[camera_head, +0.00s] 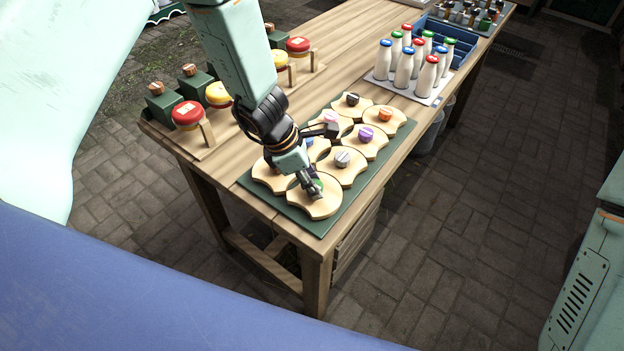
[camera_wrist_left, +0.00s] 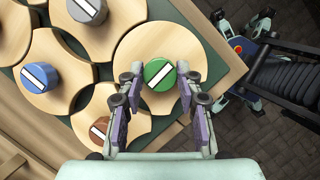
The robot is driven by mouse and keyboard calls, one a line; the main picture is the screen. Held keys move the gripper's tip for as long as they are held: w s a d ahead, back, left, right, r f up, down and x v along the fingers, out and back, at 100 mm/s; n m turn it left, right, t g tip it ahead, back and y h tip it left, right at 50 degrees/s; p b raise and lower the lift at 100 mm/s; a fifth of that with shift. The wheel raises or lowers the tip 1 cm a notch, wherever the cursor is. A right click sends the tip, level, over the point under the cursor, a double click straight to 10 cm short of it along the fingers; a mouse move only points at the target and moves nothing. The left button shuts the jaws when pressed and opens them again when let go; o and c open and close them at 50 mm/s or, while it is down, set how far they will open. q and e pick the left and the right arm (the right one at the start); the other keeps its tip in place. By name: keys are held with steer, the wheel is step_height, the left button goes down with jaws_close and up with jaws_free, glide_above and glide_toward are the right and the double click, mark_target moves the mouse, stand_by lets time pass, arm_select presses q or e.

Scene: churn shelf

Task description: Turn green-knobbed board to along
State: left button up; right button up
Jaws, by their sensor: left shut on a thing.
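In the left wrist view the two fingers (camera_wrist_left: 158,92) stand on either side of the knob. In the head view the gripper partly hides the knob.
Boards with grey (camera_head: 342,159), purple (camera_head: 366,135), orange, black, pink, blue and brown knobs lie close around on the mat. Milk bottles (camera_head: 404,68) stand on a tray farther back. Red and yellow rounds (camera_head: 187,114) on stands line the left. The table edge is near.

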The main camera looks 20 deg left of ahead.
arm_select(q)
steer(key=c, duration=0.4)
steer(key=shift+o, duration=0.2)
steer(key=shift+r, duration=0.1)
